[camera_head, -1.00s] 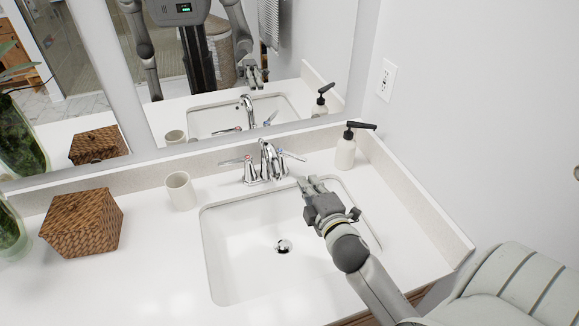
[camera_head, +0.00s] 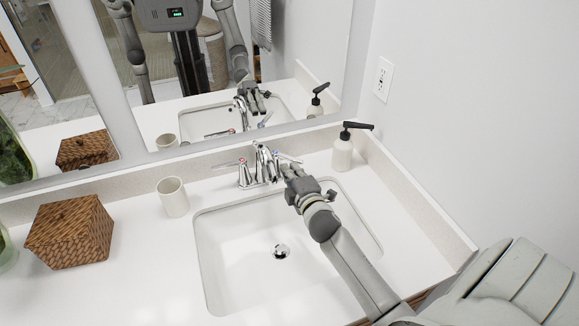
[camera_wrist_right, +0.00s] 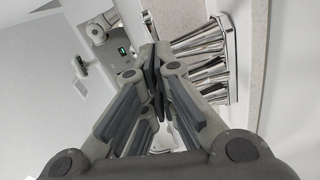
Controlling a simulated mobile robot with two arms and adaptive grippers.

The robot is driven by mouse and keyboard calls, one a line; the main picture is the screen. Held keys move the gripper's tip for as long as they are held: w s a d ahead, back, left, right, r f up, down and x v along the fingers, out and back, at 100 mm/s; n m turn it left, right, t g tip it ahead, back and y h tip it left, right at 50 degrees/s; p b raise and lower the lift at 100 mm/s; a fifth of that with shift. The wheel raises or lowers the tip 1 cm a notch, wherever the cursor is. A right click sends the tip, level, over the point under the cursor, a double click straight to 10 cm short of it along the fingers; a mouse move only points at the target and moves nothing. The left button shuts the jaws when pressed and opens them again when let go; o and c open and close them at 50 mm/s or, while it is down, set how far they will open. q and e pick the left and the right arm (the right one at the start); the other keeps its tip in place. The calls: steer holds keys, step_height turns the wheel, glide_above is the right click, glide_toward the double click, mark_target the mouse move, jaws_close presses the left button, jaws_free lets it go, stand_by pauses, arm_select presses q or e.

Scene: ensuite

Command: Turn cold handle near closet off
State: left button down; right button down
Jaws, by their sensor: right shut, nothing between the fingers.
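The chrome faucet (camera_head: 263,168) stands behind the sink, with a spout in the middle and a lever handle on each side. The left handle (camera_head: 230,163), with a red mark, points left. The right handle (camera_head: 289,158), on the wall side, shows only partly behind my right gripper (camera_head: 290,170). The gripper is shut and empty, its fingertips close beside the right handle's base; I cannot tell if they touch. In the right wrist view the shut fingers (camera_wrist_right: 155,68) are close to the chrome faucet parts (camera_wrist_right: 205,45). My left gripper is out of view.
A soap dispenser (camera_head: 342,154) stands right of the faucet. A white cup (camera_head: 173,197) and a wicker box (camera_head: 70,232) are on the left. The sink (camera_head: 235,250) is empty below my arm. A mirror (camera_head: 190,95) and backsplash bound the back.

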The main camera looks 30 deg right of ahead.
steer(key=shift+w, duration=0.45)
steer(key=shift+d, duration=0.1)
